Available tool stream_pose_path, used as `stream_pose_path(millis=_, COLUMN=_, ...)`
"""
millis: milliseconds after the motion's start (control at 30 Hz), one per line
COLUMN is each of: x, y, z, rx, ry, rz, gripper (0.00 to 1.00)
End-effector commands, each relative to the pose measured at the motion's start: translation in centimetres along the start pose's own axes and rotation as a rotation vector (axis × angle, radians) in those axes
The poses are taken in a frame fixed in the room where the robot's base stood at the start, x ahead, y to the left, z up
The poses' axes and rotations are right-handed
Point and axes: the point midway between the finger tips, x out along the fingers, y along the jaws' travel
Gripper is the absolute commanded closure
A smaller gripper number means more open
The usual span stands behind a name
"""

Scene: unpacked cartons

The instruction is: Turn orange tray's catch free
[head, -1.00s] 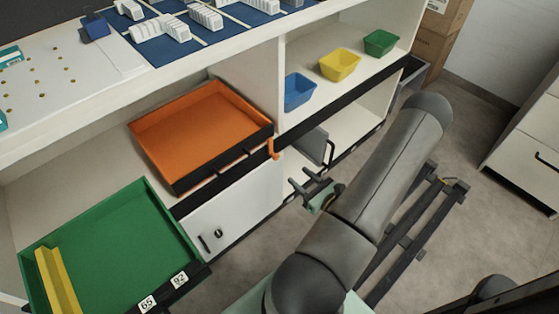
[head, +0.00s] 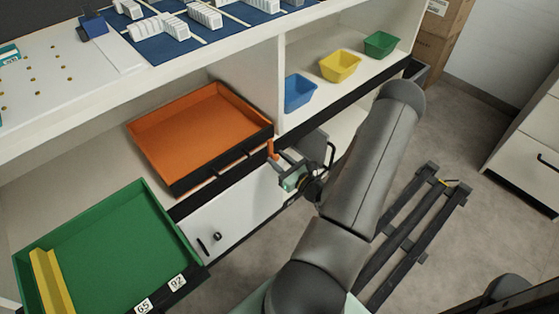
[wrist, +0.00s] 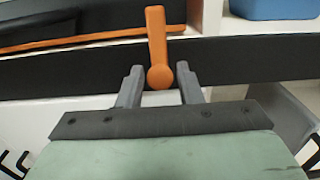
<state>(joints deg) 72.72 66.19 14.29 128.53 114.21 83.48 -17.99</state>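The orange tray (head: 200,130) sits on the shelf, with its dark front edge facing me. Its catch (head: 270,149) is a small orange lever at the tray's right front corner. In the wrist view the catch (wrist: 157,40) points upward from a round pivot end, against a black shelf edge. My gripper (head: 283,163) is just in front of and below the catch. In the wrist view its two grey fingers (wrist: 158,72) are apart, one on each side of the pivot end. I cannot tell whether they touch it.
A green tray (head: 100,210) with a yellow bar sticks out at the lower left. Blue (head: 300,92), yellow (head: 340,66) and green (head: 381,44) bins stand on the shelf to the right. A white door (head: 235,222) with a dark handle is below the orange tray.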

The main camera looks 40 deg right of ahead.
Motion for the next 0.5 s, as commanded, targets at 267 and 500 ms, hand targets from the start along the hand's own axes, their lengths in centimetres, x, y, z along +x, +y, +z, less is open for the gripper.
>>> stream_pose_path(millis=267, x=-0.04, y=0.0, z=0.0, rx=0.003, ry=0.0, rz=0.0, gripper=0.98)
stream_pose_path(millis=500, x=-0.07, y=-0.02, z=0.13, rx=0.059, ry=0.001, rz=0.0, gripper=0.98)
